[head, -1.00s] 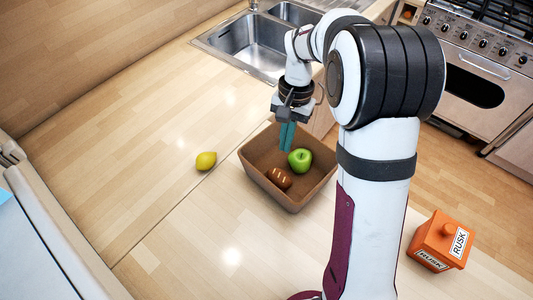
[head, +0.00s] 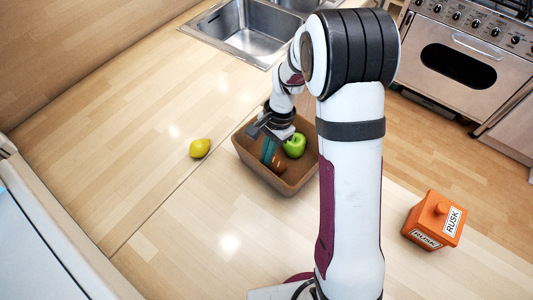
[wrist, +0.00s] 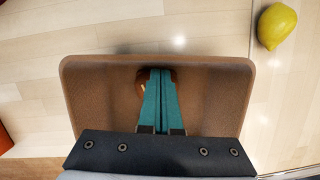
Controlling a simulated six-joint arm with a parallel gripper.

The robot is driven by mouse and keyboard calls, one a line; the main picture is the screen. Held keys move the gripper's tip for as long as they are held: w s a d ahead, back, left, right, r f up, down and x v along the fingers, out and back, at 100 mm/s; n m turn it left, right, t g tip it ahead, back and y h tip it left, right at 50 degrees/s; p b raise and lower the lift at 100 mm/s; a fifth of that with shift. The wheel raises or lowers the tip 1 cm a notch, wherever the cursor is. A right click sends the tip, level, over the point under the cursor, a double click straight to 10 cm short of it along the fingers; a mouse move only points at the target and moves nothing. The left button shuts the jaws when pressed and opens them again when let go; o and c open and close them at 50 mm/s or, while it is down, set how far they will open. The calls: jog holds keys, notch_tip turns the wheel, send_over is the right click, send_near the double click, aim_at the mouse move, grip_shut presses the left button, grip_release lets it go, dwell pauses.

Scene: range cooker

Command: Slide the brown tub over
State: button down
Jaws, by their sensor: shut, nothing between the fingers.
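The brown tub (head: 247,151) stands on the light wooden worktop below my arm. It holds a green apple (head: 294,146) and a brown bread roll (head: 279,163). My gripper (head: 268,152) is shut and empty, its teal fingers pointing down into the tub beside the roll. In the wrist view the shut fingers (wrist: 160,75) reach across the inside of the tub (wrist: 90,85). The roll (wrist: 143,78) is mostly hidden behind them there, and the apple is not visible. I cannot tell whether the fingertips touch the tub.
A lemon (head: 200,148) lies on the worktop left of the tub; it also shows in the wrist view (wrist: 277,25). An orange RUSK box (head: 433,220) stands to the right. A sink (head: 250,40) lies behind. The worktop left and in front is clear.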

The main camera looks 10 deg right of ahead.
jog(key=shift+a, duration=0.1)
jog(key=shift+s+a, duration=0.7)
jog(key=shift+a, duration=0.15)
